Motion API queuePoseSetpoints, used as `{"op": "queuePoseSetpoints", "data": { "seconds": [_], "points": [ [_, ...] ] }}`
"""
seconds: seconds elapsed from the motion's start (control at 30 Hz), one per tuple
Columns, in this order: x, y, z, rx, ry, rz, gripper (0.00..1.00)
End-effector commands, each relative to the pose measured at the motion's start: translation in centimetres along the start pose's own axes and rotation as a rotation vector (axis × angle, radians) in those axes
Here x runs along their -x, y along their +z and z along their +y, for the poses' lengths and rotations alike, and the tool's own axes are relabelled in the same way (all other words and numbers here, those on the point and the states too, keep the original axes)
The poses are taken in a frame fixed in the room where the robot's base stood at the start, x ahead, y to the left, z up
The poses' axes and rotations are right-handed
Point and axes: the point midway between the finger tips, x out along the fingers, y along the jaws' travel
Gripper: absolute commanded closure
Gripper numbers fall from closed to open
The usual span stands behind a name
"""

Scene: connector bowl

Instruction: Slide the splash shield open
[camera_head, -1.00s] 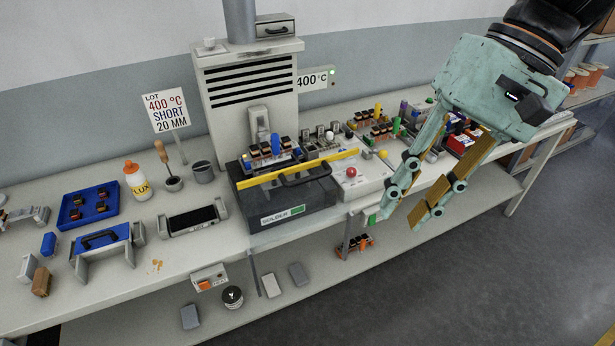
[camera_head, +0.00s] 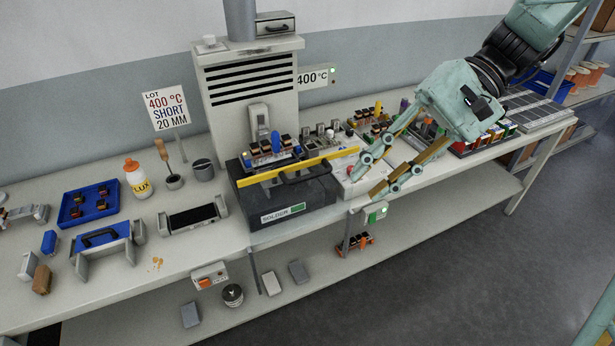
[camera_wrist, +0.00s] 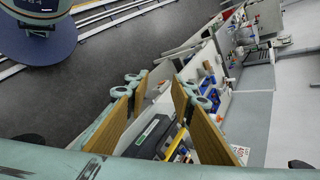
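The solder machine (camera_head: 290,208) stands mid-bench, a dark box with a green-marked SOLDER label. A yellow-edged bar (camera_head: 262,177) with a dark handle (camera_head: 318,174) runs along its top front; I take this to be the splash shield. In the wrist view the dark box (camera_wrist: 148,138) and the yellow strip (camera_wrist: 176,143) show between my fingers. My gripper (camera_head: 363,184) is open and empty, to the right of the handle and apart from it. Its two tan-padded fingers (camera_wrist: 161,82) are spread in the wrist view.
A white panel with a red button (camera_head: 354,168) sits between the machine and my gripper. Connectors on a rack (camera_head: 268,154) stand behind the yellow bar. A blue tray (camera_head: 72,212), flux bottle (camera_head: 136,180) and blue-topped fixture (camera_head: 104,240) are at left. The space before the bench is open.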

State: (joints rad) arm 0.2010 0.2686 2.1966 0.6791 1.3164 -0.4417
Motion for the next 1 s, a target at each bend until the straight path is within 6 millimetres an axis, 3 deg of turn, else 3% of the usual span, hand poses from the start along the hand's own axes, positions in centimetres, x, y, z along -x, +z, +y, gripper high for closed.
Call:
{"op": "queuePoseSetpoints", "data": {
  "seconds": [1.0],
  "points": [
    [-1.0,-13.4,0.7,-0.079,-0.406,-0.098,0.78]
  ]
}}
